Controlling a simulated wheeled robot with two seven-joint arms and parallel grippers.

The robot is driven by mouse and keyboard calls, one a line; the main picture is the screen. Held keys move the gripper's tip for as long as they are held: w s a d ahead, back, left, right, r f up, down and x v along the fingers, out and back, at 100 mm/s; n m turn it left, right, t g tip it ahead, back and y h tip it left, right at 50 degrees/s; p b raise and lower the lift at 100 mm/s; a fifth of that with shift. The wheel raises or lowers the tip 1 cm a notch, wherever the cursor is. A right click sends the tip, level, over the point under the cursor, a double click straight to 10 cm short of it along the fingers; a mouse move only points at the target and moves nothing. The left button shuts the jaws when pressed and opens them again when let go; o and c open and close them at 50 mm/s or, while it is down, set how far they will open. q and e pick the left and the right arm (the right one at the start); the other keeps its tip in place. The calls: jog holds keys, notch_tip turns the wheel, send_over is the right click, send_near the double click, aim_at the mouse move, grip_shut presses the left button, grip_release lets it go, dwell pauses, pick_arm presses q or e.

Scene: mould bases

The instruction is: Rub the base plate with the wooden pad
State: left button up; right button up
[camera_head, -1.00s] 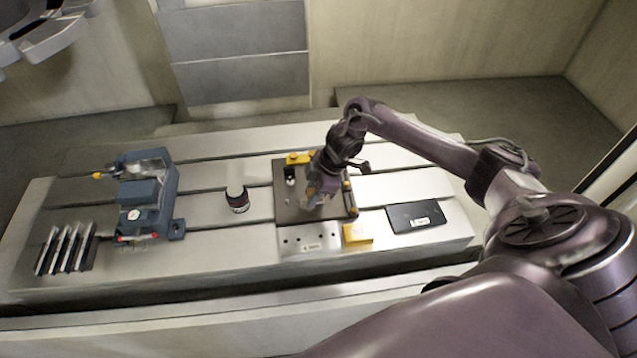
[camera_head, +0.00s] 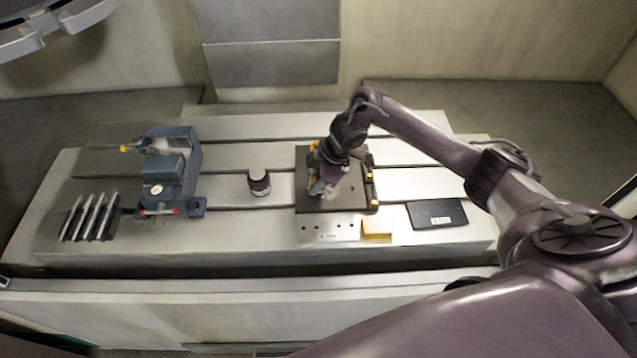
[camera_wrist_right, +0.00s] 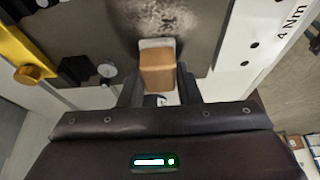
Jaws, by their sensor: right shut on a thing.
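The base plate (camera_head: 350,202) is a dark square plate lying on the slotted metal table. My right gripper (camera_head: 324,188) is over the left part of this plate, pointing down. It is shut on the wooden pad (camera_wrist_right: 157,73), a brown block with a pale layer at its far end, seen between the fingers in the right wrist view. The pad is low at the plate (camera_wrist_right: 205,45); I cannot tell for sure whether they touch. Pale smudges show on the plate beyond the pad. In the head view the gripper and wrist mostly hide the pad. My left gripper is not in view.
A blue vise (camera_head: 165,172) and a rack of dark bars (camera_head: 90,217) stand left. A dark round jar (camera_head: 259,183) is left of the plate. A yellow block (camera_head: 377,229), a light strip with holes (camera_head: 328,230) and a black tablet-like slab (camera_head: 438,214) lie at the front right.

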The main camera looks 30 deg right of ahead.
aim_at(328, 190)
jog(key=shift+s+d+f+p, duration=0.1)
jog(key=shift+d+p, duration=0.1)
jog(key=shift+d, duration=0.2)
jog(key=shift+s+d+p, duration=0.1)
jog(key=shift+d+p, duration=0.05)
jog(key=shift+d, duration=0.25)
jog(key=shift+s+d+f+p, duration=0.15)
jog(key=shift+s+d, duration=0.25)
jog(key=shift+d, duration=0.35)
jog(key=shift+s+d+f+p, duration=0.1)
jog(key=shift+s+d, duration=0.3)
jog(key=shift+d, duration=0.4)
jog(key=shift+s+d+f+p, duration=0.15)
jog(key=shift+s+d, duration=0.25)
jog(key=shift+d, duration=0.35)
jog(key=shift+w+a, duration=0.2)
jog(key=shift+a, duration=0.3)
jog(key=shift+w+a, duration=0.15)
jog(key=shift+a, duration=0.35)
jog(key=shift+w+a+r, duration=0.1)
jog(key=shift+w+a, duration=0.3)
jog(key=shift+a, duration=0.3)
jog(key=shift+w+a, duration=0.35)
jog(key=shift+a, duration=0.4)
jog(key=shift+w+a+r, duration=0.1)
jog(key=shift+w+a, duration=0.3)
jog(key=shift+a, duration=0.3)
jog(key=shift+w+r+p, duration=0.1)
jog(key=shift+r+p, duration=0.35)
jog(key=shift+r, duration=2.6)
